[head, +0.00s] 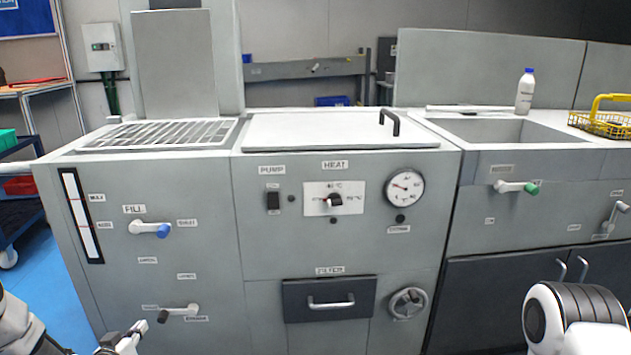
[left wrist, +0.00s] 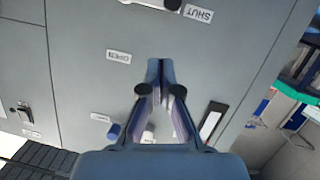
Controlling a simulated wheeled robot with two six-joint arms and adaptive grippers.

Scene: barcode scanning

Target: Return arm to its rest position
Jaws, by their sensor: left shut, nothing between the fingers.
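My left gripper (head: 122,338) shows at the bottom left of the head view, in front of the grey machine (head: 262,215) and left of its lower lever (head: 178,313). In the left wrist view the left gripper's fingertips (left wrist: 160,68) are together with nothing between them. They point along the machine's front panel (left wrist: 85,25); I cannot tell whether they touch it. A white part of my right arm (head: 572,315) shows at the bottom right of the head view. The right gripper is outside both views.
The front panel carries a blue-tipped fill lever (head: 150,229), a heat dial (head: 335,200), a gauge (head: 405,187), a handwheel (head: 408,303) and a filter drawer (head: 330,299). A green-tipped lever (head: 516,187) sits below the sink. A white bottle (head: 524,92) and yellow basket (head: 605,122) stand on the right.

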